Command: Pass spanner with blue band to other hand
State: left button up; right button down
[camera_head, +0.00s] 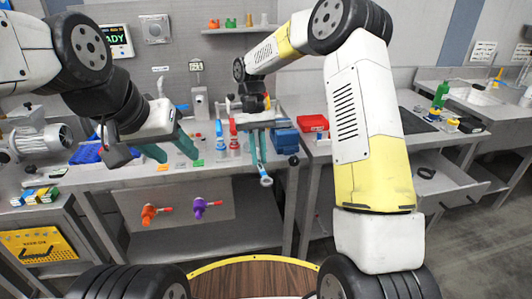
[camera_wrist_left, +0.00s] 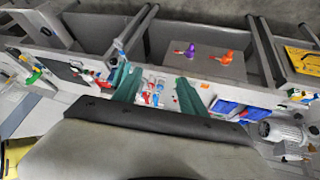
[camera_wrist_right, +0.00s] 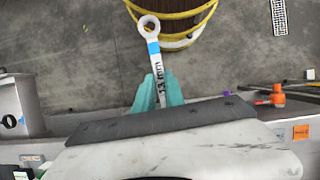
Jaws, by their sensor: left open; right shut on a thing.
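The spanner with the blue band (camera_wrist_right: 153,47) is a grey ring spanner marked 13 mm; its ring end points away from my right gripper. In the head view the spanner (camera_head: 265,172) hangs ring-down in front of the bench edge. My right gripper (camera_wrist_right: 159,92) is shut on its shaft, and its teal fingers also show in the head view (camera_head: 257,147). The spanner's far end is hidden by the gripper. My left gripper (camera_head: 170,148) is open and empty, to the left of the spanner and apart from it. Its spread teal fingers show in the left wrist view (camera_wrist_left: 153,85).
Orange (camera_head: 150,213) and purple (camera_head: 199,207) handles sit on a panel below.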

pick_arm(q)
jog(key=shift+o, duration=0.2)
jog(key=shift+w+d, duration=0.25)
pick_arm(e)
jog(key=shift+a+r, duration=0.1)
pick_arm(q)
jog(key=m+g, duration=0.3)
jog(key=m, duration=0.5)
send_near(268, 180)
jog(key=shift+h, duration=0.4)
jog(key=x, duration=0.8)
jog(key=shift+a, duration=0.35)
grip_shut()
pick_arm(e)
jog(key=c, duration=1.3)
grip_release()
